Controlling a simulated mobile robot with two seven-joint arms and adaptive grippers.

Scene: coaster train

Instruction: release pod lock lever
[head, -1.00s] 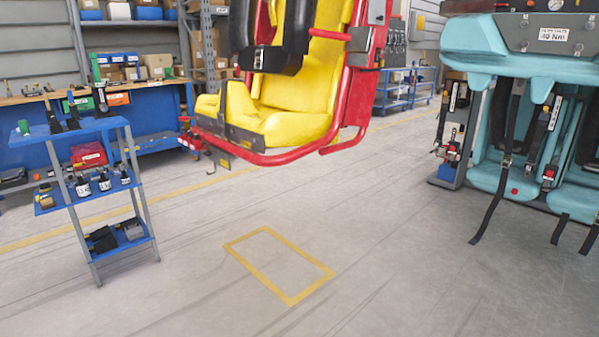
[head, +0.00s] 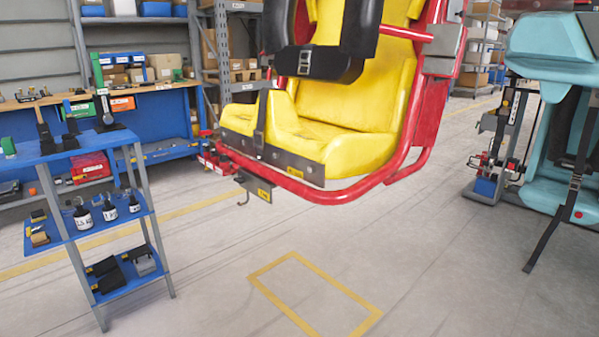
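A yellow seat pod (head: 345,110) in a red tubular frame (head: 340,192) hangs above the floor at the upper middle of the head view. A black restraint with a buckle (head: 305,62) crosses the front of the seat. A grey bar with a yellow label (head: 258,186) and a small hook sits below the seat's left edge. Red fittings (head: 215,152) stick out at the frame's left side. I cannot tell which part is the pod lock lever. Neither of my grippers shows in the view.
A blue shelf cart (head: 75,150) with bottles and tools stands at the left. A blue workbench (head: 160,115) is behind it. Teal seats (head: 565,130) with hanging straps are at the right. Open floor with a yellow outlined rectangle (head: 315,297) lies in front.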

